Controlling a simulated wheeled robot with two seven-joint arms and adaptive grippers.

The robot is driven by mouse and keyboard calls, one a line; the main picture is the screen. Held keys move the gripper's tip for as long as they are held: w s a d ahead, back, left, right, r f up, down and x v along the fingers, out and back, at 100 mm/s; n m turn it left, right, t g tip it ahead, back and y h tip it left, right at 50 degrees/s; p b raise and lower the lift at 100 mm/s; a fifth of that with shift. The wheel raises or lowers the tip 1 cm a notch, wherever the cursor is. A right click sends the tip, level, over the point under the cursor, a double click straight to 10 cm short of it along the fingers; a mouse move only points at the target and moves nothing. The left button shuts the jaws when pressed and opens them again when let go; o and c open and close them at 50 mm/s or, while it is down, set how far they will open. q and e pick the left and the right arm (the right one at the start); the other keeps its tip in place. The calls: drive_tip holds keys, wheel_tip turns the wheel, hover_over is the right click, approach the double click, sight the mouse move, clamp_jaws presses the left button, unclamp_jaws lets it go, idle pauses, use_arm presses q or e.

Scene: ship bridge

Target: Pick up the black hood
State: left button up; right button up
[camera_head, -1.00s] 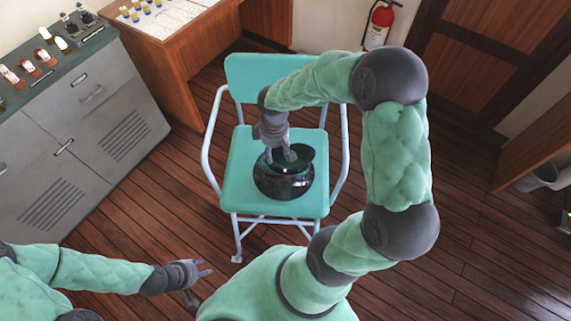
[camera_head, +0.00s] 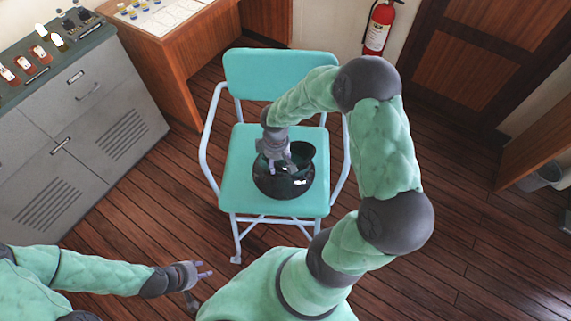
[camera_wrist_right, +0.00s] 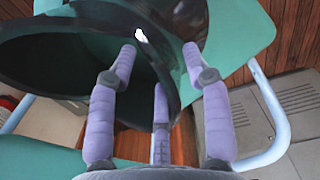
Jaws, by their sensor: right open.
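The black hood (camera_head: 284,186), a glossy dark round shell with an open top, sits on the seat of the turquoise chair (camera_head: 233,146). My right gripper (camera_head: 280,168) reaches down over its top, with the fingers at the rim. In the right wrist view the hood (camera_wrist_right: 80,55) fills the upper left, and the fingers of my right gripper (camera_wrist_right: 160,75) are spread apart, with its wall between them. I cannot tell whether they touch it. My left gripper (camera_head: 203,281) hangs at the lower left over the floor, away from the chair, with its fingers apart and nothing between them.
The chair has pale tubular armrests (camera_head: 206,150) on both sides of the hood. A grey cabinet (camera_head: 100,130) stands at the left, and a wooden desk (camera_head: 160,60) behind it. A fire extinguisher (camera_head: 378,28) hangs on the back wall.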

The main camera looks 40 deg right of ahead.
drive_tip(key=shift+f, duration=0.55)
drive_tip(key=shift+r, duration=0.1)
clamp_jaws()
